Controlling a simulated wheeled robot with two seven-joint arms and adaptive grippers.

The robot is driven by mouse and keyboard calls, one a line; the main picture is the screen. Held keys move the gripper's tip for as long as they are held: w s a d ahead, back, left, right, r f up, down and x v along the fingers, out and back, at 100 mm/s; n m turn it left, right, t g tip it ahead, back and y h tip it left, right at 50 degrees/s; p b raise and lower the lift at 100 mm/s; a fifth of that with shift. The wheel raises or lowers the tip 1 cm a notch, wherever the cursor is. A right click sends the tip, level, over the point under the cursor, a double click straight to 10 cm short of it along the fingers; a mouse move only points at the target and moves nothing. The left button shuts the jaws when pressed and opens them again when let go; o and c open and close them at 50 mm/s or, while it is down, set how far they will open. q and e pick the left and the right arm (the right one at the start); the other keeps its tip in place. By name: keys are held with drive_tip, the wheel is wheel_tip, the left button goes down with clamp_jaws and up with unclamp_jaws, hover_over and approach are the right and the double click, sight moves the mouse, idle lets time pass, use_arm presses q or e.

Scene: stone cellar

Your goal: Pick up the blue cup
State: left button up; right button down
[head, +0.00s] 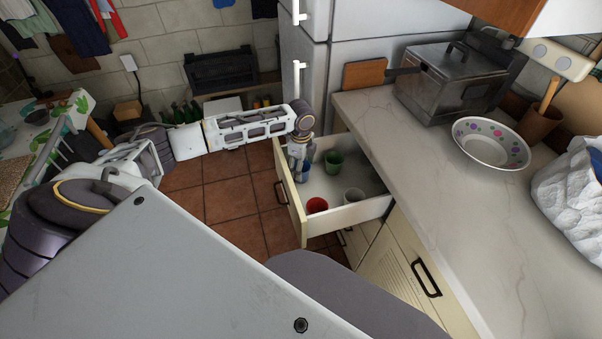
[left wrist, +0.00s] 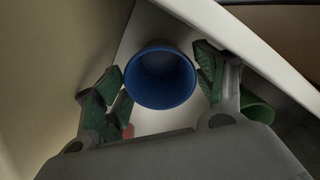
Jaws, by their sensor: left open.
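The blue cup (left wrist: 160,77) stands in the open drawer, seen from above between the two fingers of my left gripper (left wrist: 160,95). The fingers are open, one on each side of the cup, with gaps showing. In the head view the blue cup (head: 306,172) is mostly hidden behind my left gripper (head: 299,165), which reaches down into the drawer (head: 347,217). My right gripper is not in view.
A fridge (head: 345,60) stands behind. Tiled floor (head: 225,195) lies left of the drawer.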

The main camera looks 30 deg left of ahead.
use_arm(q)
wheel_tip(320, 180, down, 2)
drive_tip(key=shift+f, duration=0.5)
drive_tip(key=c, duration=0.9)
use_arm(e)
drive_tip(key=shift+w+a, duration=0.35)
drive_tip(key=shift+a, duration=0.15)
